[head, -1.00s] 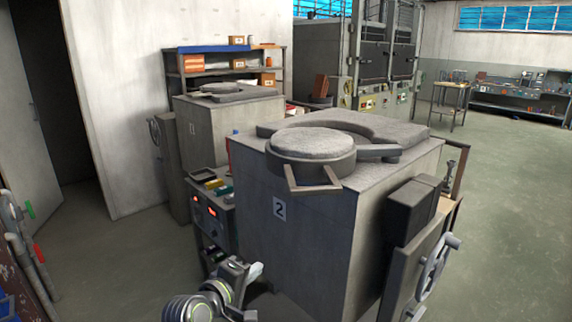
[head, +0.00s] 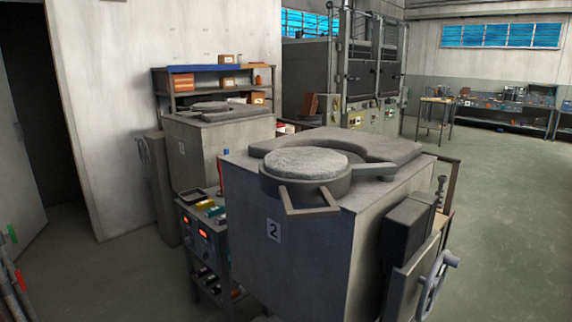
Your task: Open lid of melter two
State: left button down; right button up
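Melter two (head: 290,258) is a large grey box with a "2" label on its front face, at the centre of the head view. Its round lid (head: 306,163), pale and rough on top with a dark rim, sits at the front of the melter's top. A squared handle (head: 312,203) sticks out from the lid toward me. A curved grey collar (head: 375,148) lies around the lid's far side. The lid looks level and down. Neither of my grippers is in view.
A second, similar melter (head: 215,140) stands behind at left. A control cart (head: 205,235) with red displays stands against melter two's left side. A handwheel (head: 434,285) juts out at the right front. Open floor (head: 505,220) lies to the right.

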aim_at(306, 174)
jog(key=i+j, duration=1.2)
jog(key=j, duration=0.2)
jog(key=i+j+z, duration=0.2)
jog(key=z, duration=0.15)
jog(key=i+j+z, duration=0.15)
jog(key=j+z, duration=0.2)
jog(key=i+j+z, duration=0.1)
jog(key=j+z, duration=0.3)
